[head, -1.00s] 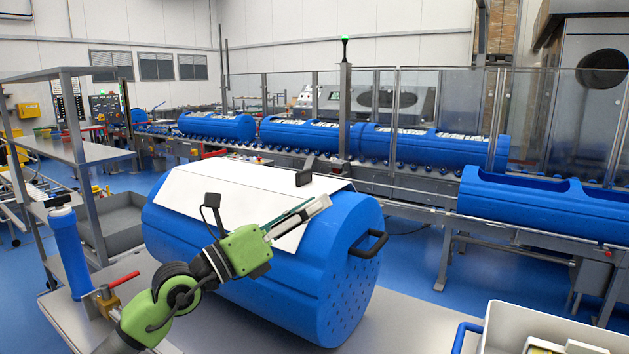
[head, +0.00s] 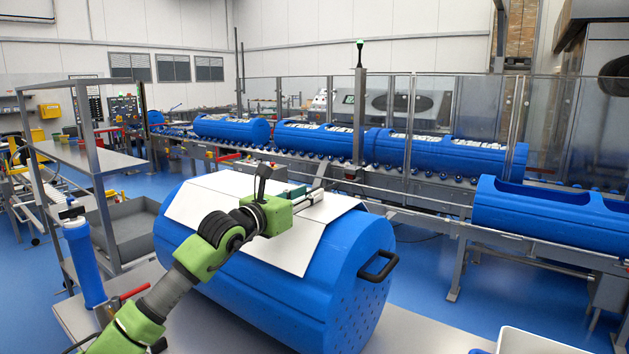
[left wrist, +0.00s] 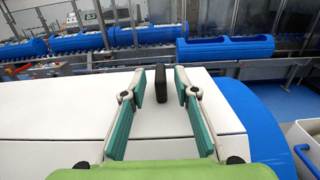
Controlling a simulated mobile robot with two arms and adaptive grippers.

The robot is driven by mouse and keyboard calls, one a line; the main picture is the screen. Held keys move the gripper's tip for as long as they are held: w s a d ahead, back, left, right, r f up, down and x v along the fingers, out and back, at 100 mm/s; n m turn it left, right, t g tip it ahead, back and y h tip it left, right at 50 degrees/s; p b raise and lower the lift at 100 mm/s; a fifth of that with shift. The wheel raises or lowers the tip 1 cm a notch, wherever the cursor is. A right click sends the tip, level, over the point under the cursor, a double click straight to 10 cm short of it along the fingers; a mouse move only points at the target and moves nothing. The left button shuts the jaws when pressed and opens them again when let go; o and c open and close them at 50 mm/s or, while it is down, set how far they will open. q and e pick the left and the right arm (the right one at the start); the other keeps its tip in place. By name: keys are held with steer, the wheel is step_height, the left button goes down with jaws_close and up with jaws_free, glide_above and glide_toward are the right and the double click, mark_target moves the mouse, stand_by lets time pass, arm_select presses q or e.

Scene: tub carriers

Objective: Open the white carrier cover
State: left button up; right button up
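The white carrier cover (head: 207,192) lies shut on top of a big blue carrier (head: 345,275) on the bench. Its panels also show in the left wrist view (left wrist: 60,112). A black handle (left wrist: 161,88) stands up from the cover. My left gripper (head: 318,190) reaches over the cover from the left. In the left wrist view my left gripper (left wrist: 159,70) is open, with one finger on each side of the handle and gaps between. In the head view the gripper hides the handle. My right gripper is not in view.
The grey bench top (head: 420,330) is clear right of the carrier. A white bin (head: 530,342) is at the lower right edge. A blue bottle-like cylinder (head: 85,262) and a metal shelf (head: 85,155) stand at left. Behind, a conveyor carries several blue carriers (head: 500,160).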

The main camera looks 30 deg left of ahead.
mark_target(314, 189)
arm_select(q)
steer(key=w, duration=0.1)
steer(key=w+p, duration=0.1)
steer(key=shift+w+d+r, duration=0.15)
steer(key=shift+w+d, duration=0.05)
steer(key=shift+w, duration=0.4)
jaws_close()
